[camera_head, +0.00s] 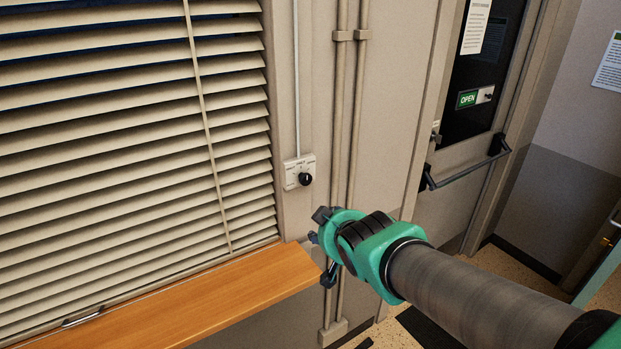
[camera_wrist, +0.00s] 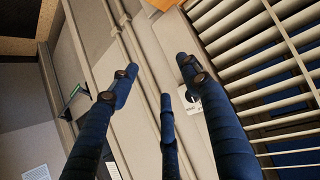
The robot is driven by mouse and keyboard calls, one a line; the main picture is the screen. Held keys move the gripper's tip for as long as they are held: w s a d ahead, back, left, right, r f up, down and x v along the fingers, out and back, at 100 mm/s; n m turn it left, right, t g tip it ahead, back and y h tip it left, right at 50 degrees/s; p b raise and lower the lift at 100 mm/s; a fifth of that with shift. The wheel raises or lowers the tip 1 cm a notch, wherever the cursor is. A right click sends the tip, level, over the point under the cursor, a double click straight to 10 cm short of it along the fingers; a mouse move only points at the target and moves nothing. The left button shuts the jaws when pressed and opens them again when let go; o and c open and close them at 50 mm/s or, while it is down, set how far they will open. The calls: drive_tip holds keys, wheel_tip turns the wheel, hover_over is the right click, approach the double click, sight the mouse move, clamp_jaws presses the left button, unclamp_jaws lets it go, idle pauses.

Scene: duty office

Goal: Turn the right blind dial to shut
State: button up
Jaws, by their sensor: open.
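A black blind dial (camera_head: 305,179) sits on a small white wall plate (camera_head: 293,170) just right of the blind (camera_head: 120,120). The blind's slats are tilted, with dark gaps between the upper ones. My gripper (camera_head: 319,243) is below and slightly right of the dial, near the right end of the wooden sill, apart from the dial. In the wrist view its blue fingers (camera_wrist: 160,76) are spread and hold nothing. There the white plate (camera_wrist: 193,112) shows beside the right finger, partly covered by it. The dial's pointer position is too small to tell.
The wooden sill (camera_head: 190,300) juts out under the blind. Two vertical pipes (camera_head: 347,110) run down the wall right of the dial. Further right is a door with a push bar (camera_head: 468,168) and an OPEN sign (camera_head: 467,99).

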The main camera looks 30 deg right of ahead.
sight(307, 182)
drive_tip(key=d+r+t+y+p, duration=0.1)
drive_tip(key=t+p, duration=0.1)
drive_tip(key=d+r+n+t+y+p, duration=0.1)
drive_tip(key=t+p, duration=0.2)
drive_tip(key=d+r+t+y+p, duration=0.1)
drive_tip(key=d+t+p, duration=0.1)
drive_tip(key=shift+w+t+y, duration=0.3)
drive_tip(key=shift+w+t, duration=0.05)
drive_tip(key=shift+t, duration=0.05)
drive_tip(key=shift+w, duration=0.15)
idle(0.5)
drive_tip(key=shift+w+b, duration=0.3)
drive_tip(key=shift+w, duration=6.45)
drive_tip(key=shift+c, duration=0.5)
drive_tip(key=c, duration=1)
